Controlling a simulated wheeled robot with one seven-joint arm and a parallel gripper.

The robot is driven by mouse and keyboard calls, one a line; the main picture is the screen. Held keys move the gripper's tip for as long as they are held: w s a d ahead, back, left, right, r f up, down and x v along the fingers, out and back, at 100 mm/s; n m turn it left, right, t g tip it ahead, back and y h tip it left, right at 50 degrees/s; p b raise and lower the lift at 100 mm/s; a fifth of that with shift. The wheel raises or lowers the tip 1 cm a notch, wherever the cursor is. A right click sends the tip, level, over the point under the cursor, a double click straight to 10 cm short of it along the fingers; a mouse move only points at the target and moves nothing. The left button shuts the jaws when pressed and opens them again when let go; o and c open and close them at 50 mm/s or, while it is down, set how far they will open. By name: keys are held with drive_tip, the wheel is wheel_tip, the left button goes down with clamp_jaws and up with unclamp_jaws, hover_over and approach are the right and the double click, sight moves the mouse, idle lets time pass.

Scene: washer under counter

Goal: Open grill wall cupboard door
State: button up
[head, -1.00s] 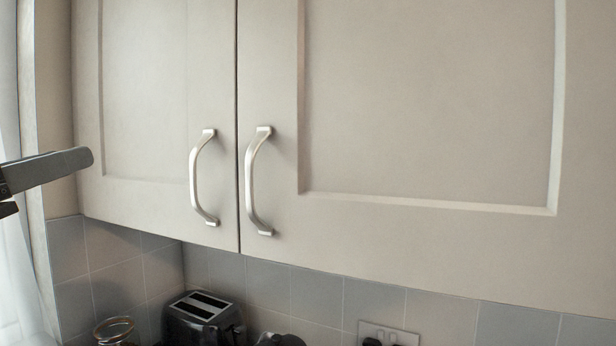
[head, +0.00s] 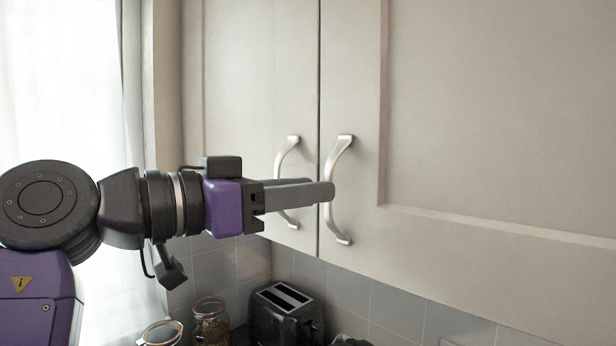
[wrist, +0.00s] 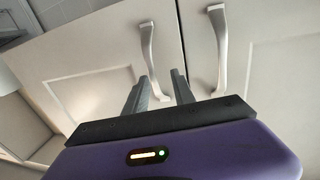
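Two pale wall cupboard doors meet at a seam in the head view: a left door (head: 235,80) and a right door (head: 480,110). Both are closed. Each has a bowed metal handle beside the seam, the left handle (head: 287,155) and the right handle (head: 338,160). My gripper (head: 325,190) is open, coming from the left, with its fingertips overlapping the right handle. In the wrist view, which appears upside down, the fingers (wrist: 160,76) stand apart with a handle (wrist: 147,50) between them. I cannot tell whether they touch it. The other handle (wrist: 222,50) is clear of them.
Below the cupboards are a black toaster (head: 285,310) and glass jars (head: 210,320) against grey wall tiles (head: 345,290). A window with a white curtain (head: 75,90) is at the left. The space in front of the right door is clear in the head view.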

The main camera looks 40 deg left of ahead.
drive_tip(key=shift+w+d, duration=0.3)
drive_tip(key=shift+d, duration=0.5)
drive_tip(key=shift+a, duration=0.15)
clamp_jaws()
drive_tip(key=shift+w, duration=0.1)
idle(0.6)
